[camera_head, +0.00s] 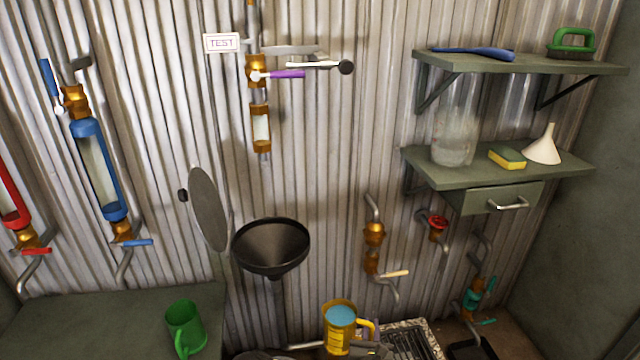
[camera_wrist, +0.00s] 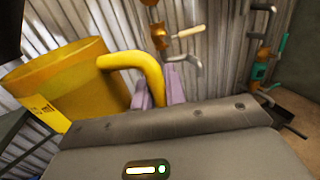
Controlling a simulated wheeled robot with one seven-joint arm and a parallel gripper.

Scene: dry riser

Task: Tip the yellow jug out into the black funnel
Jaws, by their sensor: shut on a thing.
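The yellow jug (camera_head: 338,341) is at the bottom middle of the head view, upright or nearly so, with blue liquid showing inside its rim. My gripper (camera_head: 374,343) is at its right side. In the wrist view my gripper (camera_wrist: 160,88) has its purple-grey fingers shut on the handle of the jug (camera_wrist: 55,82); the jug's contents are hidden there. The black funnel (camera_head: 270,246) is fixed by the wall, up and left of the jug in the head view. The jug is apart from it in that picture.
A round grey disc (camera_head: 208,210) stands left of the funnel. A green mug (camera_head: 186,328) is on the bench (camera_head: 110,310) at lower left. Wall pipes with a cream-handled valve (camera_head: 374,235) are right of the funnel. Shelves (camera_head: 500,174) hold a glass jar, sponge and white funnel.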

